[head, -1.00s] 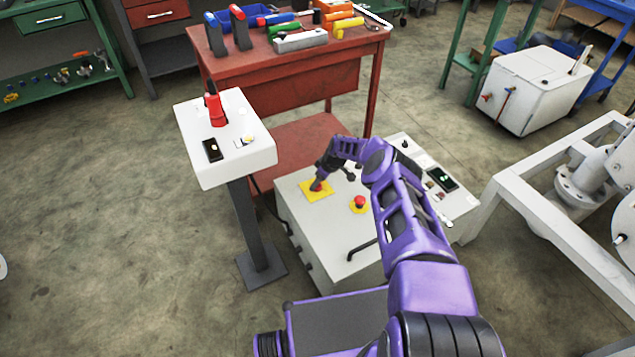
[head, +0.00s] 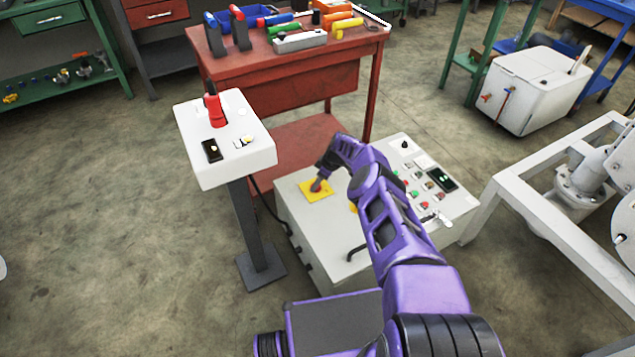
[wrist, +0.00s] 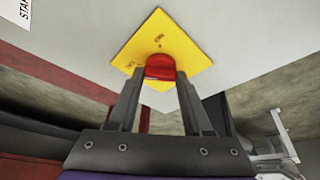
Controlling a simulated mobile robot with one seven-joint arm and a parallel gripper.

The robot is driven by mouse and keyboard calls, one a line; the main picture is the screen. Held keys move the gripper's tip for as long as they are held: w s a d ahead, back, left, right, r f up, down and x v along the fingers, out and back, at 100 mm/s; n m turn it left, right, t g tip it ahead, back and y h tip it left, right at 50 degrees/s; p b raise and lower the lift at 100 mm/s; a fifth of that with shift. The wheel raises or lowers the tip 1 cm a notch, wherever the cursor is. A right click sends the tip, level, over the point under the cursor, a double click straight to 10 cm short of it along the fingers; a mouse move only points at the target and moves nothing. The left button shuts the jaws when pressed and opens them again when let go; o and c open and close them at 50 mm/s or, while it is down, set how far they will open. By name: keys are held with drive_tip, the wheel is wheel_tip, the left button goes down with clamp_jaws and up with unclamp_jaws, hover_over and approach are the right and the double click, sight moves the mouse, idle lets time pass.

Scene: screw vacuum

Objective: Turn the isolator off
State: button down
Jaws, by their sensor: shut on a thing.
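The isolator is a red rotary handle (wrist: 160,67) on a square yellow plate (head: 316,190), set on the top of the white control cabinet (head: 335,221). In the wrist view the yellow plate (wrist: 178,40) is seen close up, with small markings too blurred to read. My gripper (wrist: 159,78) is shut on the red handle, one finger on each side of it. In the head view my gripper (head: 319,183) reaches down onto the plate, and only a bit of red shows below it.
The cabinet's panel of buttons (head: 424,184) lies right of my arm. My arm mostly hides a second yellow plate (head: 353,208). A white pedestal box (head: 222,140) with a red tool stands left. A red workbench (head: 290,76) is behind.

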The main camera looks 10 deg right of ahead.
drive_tip(key=shift+c, duration=1.6)
unclamp_jaws()
drive_tip(key=p+v, duration=0.7)
drive_tip(key=v, duration=1)
drive_tip(key=shift+r, duration=0.2)
